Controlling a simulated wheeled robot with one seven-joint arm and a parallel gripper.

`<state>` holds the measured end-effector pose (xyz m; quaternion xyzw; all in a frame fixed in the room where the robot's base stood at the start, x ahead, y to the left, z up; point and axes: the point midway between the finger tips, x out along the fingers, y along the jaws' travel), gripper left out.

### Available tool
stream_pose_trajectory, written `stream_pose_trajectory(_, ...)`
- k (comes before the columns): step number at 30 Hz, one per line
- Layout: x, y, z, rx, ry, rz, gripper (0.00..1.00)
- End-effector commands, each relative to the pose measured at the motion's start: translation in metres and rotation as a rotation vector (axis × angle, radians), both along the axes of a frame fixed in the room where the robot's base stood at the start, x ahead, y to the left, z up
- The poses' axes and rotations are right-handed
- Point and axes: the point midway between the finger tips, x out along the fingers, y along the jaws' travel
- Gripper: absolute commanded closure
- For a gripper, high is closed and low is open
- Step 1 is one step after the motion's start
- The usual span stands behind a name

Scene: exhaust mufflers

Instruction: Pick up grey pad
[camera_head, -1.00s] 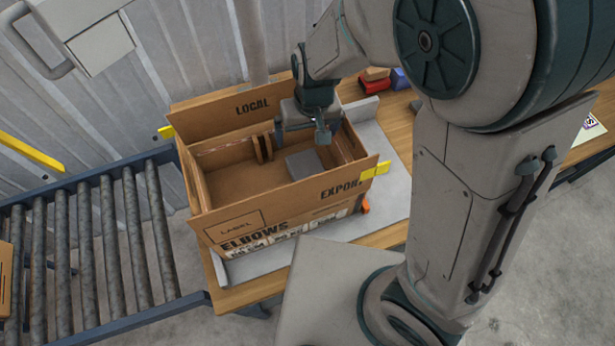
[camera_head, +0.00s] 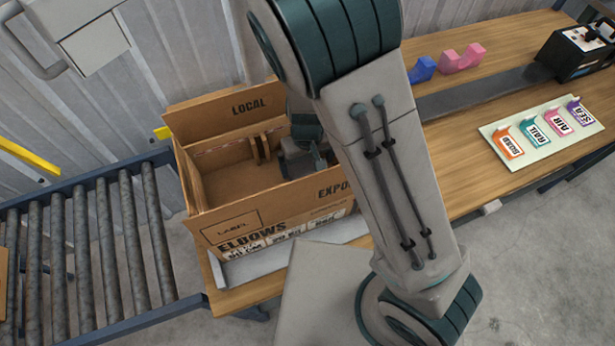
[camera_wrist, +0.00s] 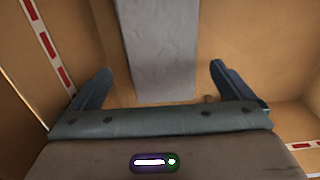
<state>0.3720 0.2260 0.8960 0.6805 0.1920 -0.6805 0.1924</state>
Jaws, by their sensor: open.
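The grey pad (camera_wrist: 160,50) shows in the wrist view as a flat grey slab inside the cardboard box, running up out of the top of the picture. My gripper (camera_wrist: 157,82) is open, with one finger on each side of the pad's near end and a gap on both sides. I cannot tell how far above the pad the fingertips are. In the head view my gripper (camera_head: 305,160) is down inside the open cardboard box (camera_head: 225,188). The pad is hidden there behind my arm and gripper.
The box walls stand close around my gripper, with upright brown dividers (camera_head: 258,150) at the back. A roller conveyor (camera_head: 85,240) lies to the left. Blue (camera_head: 422,70) and pink (camera_head: 462,58) holders and a card of coloured tags (camera_head: 540,133) are on the bench at right.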

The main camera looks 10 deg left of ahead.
Motion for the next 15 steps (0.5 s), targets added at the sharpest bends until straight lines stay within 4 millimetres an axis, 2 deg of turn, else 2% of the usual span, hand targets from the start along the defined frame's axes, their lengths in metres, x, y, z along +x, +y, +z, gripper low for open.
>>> stream_pose_trajectory(5,-0.005,-0.002,-0.016,-0.003,0.003,-0.002,0.00)
stream_pose_trajectory(10,-0.008,-0.003,-0.041,-0.002,0.001,-0.002,0.00)
stream_pose_trajectory(15,-0.007,-0.002,-0.052,0.000,0.000,-0.002,0.00)
